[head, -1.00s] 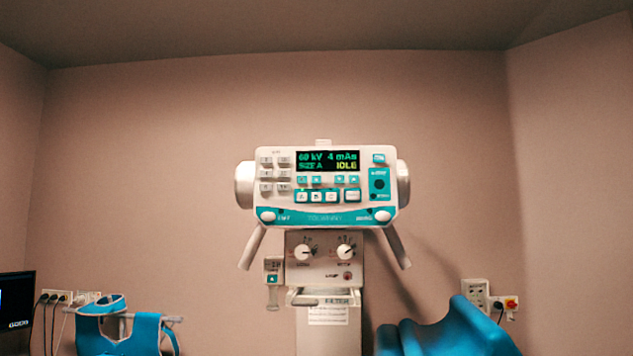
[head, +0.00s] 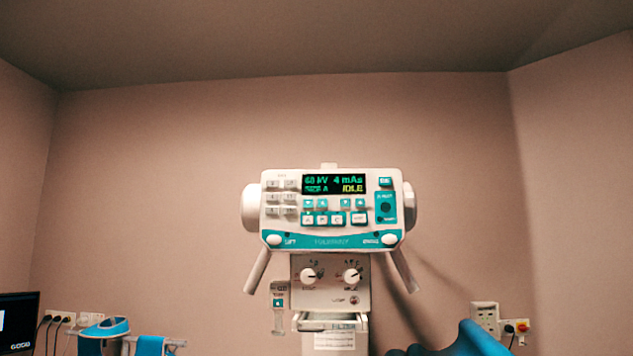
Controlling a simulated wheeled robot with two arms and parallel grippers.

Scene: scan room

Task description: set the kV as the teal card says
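The x-ray control head (head: 331,210) faces me in the middle of the head view, white with a teal lower band. Its dark display (head: 334,184) reads 60 kV, 4 mAs and IDLE, with a blurred size line. Small teal arrow buttons (head: 334,203) sit in pairs under the display. A row of larger buttons (head: 334,219) lies below them, and grey keys (head: 282,197) are at the left. I cannot make out a teal card with readable text. Neither of my grippers is in view.
Below the head are two round knobs (head: 330,276) on a panel and a shelf with a label. Blue items stand at the lower left (head: 105,328) and lower right (head: 470,340). A monitor (head: 18,322) is at the left edge. Wall sockets (head: 485,316) are at right.

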